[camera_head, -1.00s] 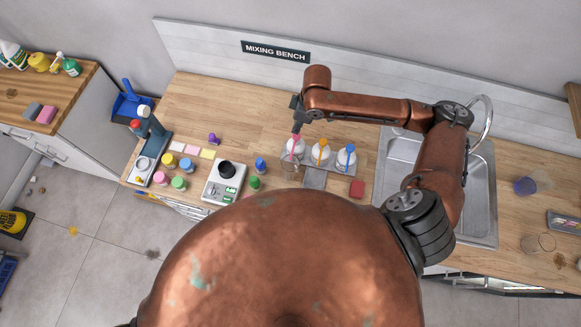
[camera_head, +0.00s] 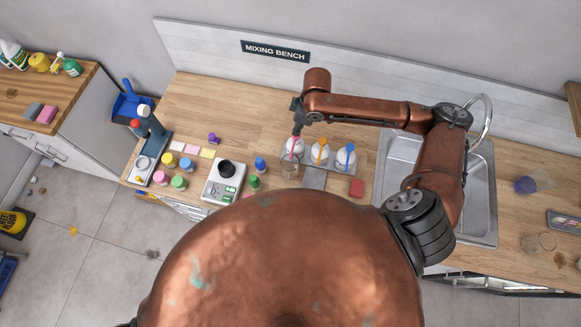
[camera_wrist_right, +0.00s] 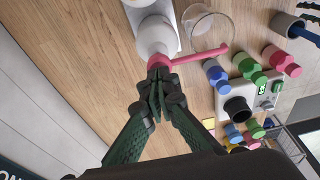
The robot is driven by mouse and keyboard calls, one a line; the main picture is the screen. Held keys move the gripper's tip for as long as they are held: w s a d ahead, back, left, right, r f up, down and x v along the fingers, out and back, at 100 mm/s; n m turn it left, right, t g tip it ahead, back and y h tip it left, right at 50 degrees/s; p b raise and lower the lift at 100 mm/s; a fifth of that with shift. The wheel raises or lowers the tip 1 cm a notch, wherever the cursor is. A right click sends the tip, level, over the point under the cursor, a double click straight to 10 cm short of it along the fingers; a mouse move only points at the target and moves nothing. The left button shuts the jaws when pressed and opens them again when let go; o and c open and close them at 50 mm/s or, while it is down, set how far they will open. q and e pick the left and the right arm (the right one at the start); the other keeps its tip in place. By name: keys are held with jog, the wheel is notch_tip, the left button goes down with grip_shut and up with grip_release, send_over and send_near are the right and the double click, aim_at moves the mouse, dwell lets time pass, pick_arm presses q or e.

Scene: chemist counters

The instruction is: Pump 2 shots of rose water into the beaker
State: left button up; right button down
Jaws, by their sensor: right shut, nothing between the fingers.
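Three white pump bottles stand in a row on the bench, with a pink, an orange (camera_head: 320,152) and a blue (camera_head: 347,156) pump. The pink-pump bottle (camera_head: 293,146) is at the left; its label cannot be read. My right gripper (camera_head: 298,128) is shut and empty, pointing down at the pink pump head. In the right wrist view its fingertips (camera_wrist_right: 158,78) are at the pink head, seemingly touching it. The pink nozzle (camera_wrist_right: 200,57) reaches over the clear glass beaker (camera_wrist_right: 207,27). The beaker also shows in the head view (camera_head: 290,168). My left gripper is not in view.
A white scale (camera_head: 224,184) and several colored jars (camera_head: 178,172) stand left of the bottles. A sink (camera_head: 476,200) is at right.

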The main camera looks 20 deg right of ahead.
jog(key=shift+f, duration=0.45)
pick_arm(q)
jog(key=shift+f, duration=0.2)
pick_arm(e)
jog(key=shift+s+f, duration=0.1)
jog(key=shift+f, duration=0.5)
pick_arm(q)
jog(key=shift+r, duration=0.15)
pick_arm(e)
jog(key=shift+r, duration=0.1)
jog(key=shift+r+p, duration=1.45)
jog(key=shift+p, duration=0.1)
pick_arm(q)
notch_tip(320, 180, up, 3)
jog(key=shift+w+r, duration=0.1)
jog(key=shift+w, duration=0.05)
pick_arm(e)
jog(key=shift+f, duration=0.2)
